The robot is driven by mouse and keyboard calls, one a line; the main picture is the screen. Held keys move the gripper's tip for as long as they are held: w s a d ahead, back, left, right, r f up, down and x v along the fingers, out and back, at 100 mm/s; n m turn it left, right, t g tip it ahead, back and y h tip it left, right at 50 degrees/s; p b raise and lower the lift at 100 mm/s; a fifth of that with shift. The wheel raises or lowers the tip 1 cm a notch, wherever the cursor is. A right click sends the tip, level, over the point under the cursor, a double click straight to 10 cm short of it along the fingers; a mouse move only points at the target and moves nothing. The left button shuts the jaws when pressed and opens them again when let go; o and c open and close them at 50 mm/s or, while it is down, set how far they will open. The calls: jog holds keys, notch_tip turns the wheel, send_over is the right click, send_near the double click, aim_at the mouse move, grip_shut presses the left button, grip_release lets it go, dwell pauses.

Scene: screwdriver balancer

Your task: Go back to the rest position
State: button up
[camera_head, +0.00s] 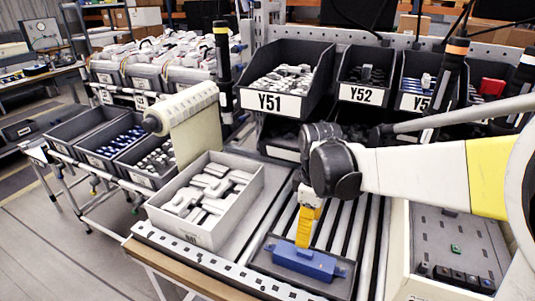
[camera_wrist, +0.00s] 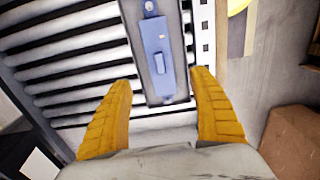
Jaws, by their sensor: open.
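My gripper (camera_head: 306,226) reaches down over the roller conveyor at the lower middle of the head view, with yellow fingers. In the wrist view my gripper (camera_wrist: 163,108) is open, its two fingers wide apart with nothing between the tips. A blue device (camera_head: 303,261) lies in a shallow grey tray (camera_head: 262,262) below the fingers. The blue device also shows in the wrist view (camera_wrist: 157,45), ahead of the fingertips. In the head view the fingers overlap the device's far edge; I cannot tell whether they touch it.
A white box (camera_head: 253,184) of white parts stands left of the conveyor. Dark bins, one labelled Y51 (camera_head: 271,102), line the back. A grey panel (camera_head: 455,240) with small parts lies right. A hanging tool (camera_head: 222,55) is at the back. Conveyor rollers (camera_head: 338,222) beside the tray are bare.

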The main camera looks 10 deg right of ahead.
jog(key=s+r+m+t, duration=0.5)
jog(key=s+m+t, duration=0.1)
jog(key=s+m, duration=0.4)
jog(key=shift+s+r+m+t, duration=0.35)
jog(key=shift+s+m+t, duration=0.05)
jog(key=shift+s, duration=0.4)
